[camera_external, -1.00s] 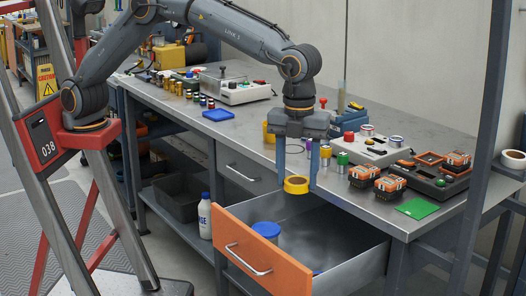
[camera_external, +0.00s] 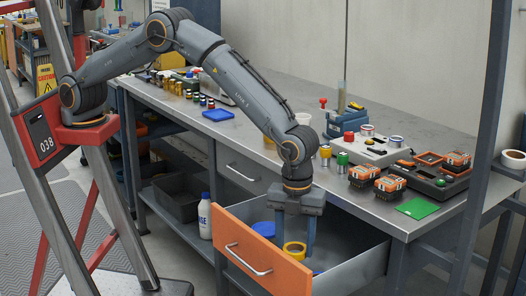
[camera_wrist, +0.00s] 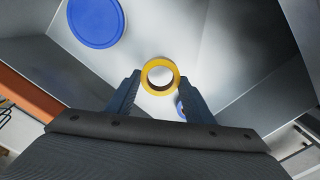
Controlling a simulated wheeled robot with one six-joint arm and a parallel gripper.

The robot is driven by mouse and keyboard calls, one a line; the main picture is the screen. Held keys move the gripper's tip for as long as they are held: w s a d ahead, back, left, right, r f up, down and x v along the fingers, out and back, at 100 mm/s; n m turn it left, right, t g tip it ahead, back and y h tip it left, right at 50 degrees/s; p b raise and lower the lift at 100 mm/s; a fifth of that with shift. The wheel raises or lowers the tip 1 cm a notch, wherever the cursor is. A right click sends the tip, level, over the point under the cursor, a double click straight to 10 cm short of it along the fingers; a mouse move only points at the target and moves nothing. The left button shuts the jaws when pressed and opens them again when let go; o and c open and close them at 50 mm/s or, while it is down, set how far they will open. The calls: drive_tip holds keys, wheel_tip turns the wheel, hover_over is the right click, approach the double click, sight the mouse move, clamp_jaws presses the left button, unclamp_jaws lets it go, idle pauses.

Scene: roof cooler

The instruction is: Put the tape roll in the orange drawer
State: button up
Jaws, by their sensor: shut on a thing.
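The yellow tape roll (camera_external: 294,250) is between the fingertips of my gripper (camera_external: 295,243), which is shut on it. In the wrist view the roll (camera_wrist: 160,75) shows as a yellow ring between the two blue-grey fingers (camera_wrist: 158,92). The orange drawer (camera_external: 262,252) is pulled open under the bench, and its orange front shows at the left in the wrist view (camera_wrist: 22,98). My gripper points down into the drawer opening, with the roll inside or just over it. I cannot tell whether the roll touches the drawer floor.
A blue round lid (camera_wrist: 95,20) lies in the drawer, and a small blue thing (camera_wrist: 181,108) is partly hidden by a finger. The bench top (camera_external: 260,145) holds spools, a green sheet (camera_external: 417,208) and orange-topped boxes. A white bottle (camera_external: 205,216) stands left of the drawer.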

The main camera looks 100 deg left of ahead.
drive_tip(key=shift+f, duration=1.45)
drive_tip(key=shift+f, duration=0.15)
drive_tip(key=o, duration=1)
